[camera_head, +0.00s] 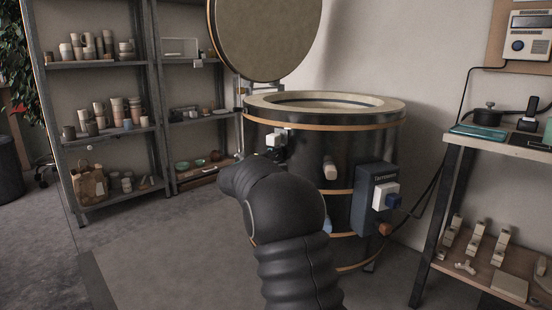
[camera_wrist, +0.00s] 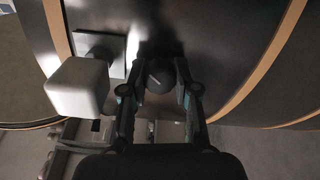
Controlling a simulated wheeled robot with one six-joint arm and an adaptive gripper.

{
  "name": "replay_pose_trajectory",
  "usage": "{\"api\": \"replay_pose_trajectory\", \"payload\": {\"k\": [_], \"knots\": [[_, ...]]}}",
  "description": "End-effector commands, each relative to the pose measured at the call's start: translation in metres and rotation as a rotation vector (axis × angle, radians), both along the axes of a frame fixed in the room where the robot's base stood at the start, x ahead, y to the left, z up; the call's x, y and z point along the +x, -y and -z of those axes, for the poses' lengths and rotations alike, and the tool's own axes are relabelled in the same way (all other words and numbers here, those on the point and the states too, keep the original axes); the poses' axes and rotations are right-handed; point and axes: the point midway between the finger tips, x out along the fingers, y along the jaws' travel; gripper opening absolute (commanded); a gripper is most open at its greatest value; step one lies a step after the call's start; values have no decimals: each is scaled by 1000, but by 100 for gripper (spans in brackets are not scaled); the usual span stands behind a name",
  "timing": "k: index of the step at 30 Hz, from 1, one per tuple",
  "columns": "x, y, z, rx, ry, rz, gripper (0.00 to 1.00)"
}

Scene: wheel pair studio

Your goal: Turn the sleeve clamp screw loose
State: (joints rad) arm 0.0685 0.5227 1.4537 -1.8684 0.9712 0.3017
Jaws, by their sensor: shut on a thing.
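A dark round knob (camera_wrist: 159,74), which looks like the clamp screw, sits close against the dark kiln wall in the wrist view, with a thin light mark on its face. My gripper (camera_wrist: 162,88) is shut on it, one finger at each side. A white block (camera_wrist: 78,88) on a metal plate (camera_wrist: 116,62) is just left of the fingers. The sleeve cannot be made out clearly. In the head view, my dark arm hides the gripper and the knob; the white block (camera_head: 273,140) shows on the kiln's left side.
The kiln (camera_head: 300,160) stands with its round lid (camera_head: 265,38) raised. A control box (camera_head: 365,195) and a pale plug (camera_head: 330,170) stick out of its front. Shelves (camera_head: 105,65) of pots stand left, a bench (camera_head: 490,145) right. The floor at left is clear.

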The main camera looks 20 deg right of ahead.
Motion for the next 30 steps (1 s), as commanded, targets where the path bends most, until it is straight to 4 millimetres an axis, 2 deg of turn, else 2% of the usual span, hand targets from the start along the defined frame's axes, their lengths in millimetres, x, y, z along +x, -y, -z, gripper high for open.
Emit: {"api": "replay_pose_trajectory", "payload": {"k": [18,30], "knots": [[0,0,0,-299,-446,0,0],[-1,0,1,-390,-580,-1,0]]}}
